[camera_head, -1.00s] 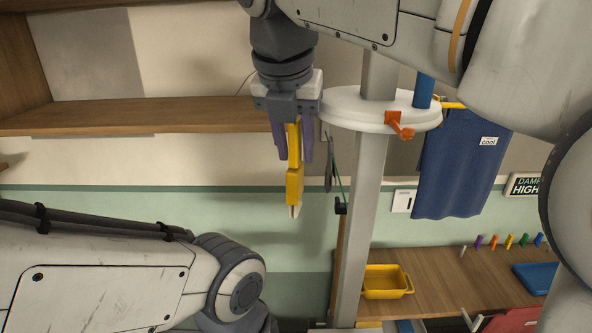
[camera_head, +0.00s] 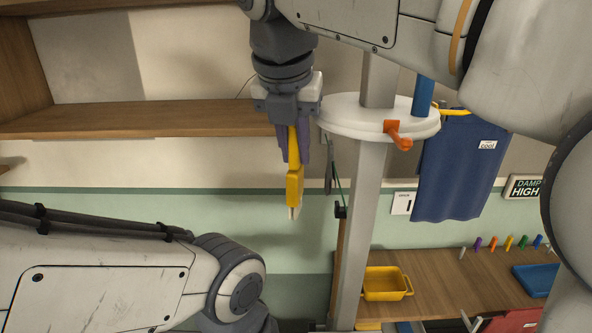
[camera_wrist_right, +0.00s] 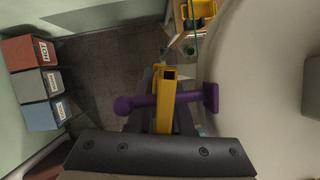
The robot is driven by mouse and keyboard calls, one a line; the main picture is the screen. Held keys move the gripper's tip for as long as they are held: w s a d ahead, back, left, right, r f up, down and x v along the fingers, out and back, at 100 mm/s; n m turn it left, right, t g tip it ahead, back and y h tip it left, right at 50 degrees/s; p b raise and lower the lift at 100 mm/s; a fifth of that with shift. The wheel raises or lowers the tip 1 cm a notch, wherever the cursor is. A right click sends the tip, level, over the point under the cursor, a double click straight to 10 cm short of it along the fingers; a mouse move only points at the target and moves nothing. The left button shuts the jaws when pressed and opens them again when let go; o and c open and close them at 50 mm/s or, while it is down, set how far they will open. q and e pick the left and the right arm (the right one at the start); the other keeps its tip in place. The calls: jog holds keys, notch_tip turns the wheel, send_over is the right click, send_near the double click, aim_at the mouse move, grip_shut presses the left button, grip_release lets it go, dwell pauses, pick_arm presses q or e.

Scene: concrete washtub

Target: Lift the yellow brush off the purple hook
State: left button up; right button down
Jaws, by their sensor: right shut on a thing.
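The yellow brush (camera_head: 294,180) hangs upright below my right gripper (camera_head: 293,155) in the head view, its pale tip pointing down. My right gripper is shut on it. In the right wrist view the yellow brush (camera_wrist_right: 165,100) stands between the fingers of my right gripper (camera_wrist_right: 163,100). The purple hook (camera_wrist_right: 190,98) runs sideways there, from a square plate on a pale surface to a ball end. The brush crosses the hook's bar; I cannot tell whether they touch. My left gripper is out of view.
A round white disc (camera_head: 350,125) on a grey post (camera_head: 363,215) stands close right of my right gripper, with an orange hook (camera_head: 398,135). A wooden shelf (camera_head: 150,117) lies behind left. A blue cloth (camera_head: 450,170) hangs right. A yellow basket (camera_head: 384,290) sits on the counter below.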

jog(key=shift+r, duration=0.2)
jog(key=shift+a, duration=0.1)
jog(key=shift+w+a+r+p, duration=0.1)
jog(key=shift+a+r+p, duration=0.1)
jog(key=shift+a, duration=0.8)
jog(key=shift+a+r+p, duration=0.1)
jog(key=shift+a+r, duration=0.05)
jog(key=shift+a, duration=0.85)
jog(key=shift+a, duration=0.1)
jog(key=a, duration=0.7)
jog(key=shift+w, duration=0.2)
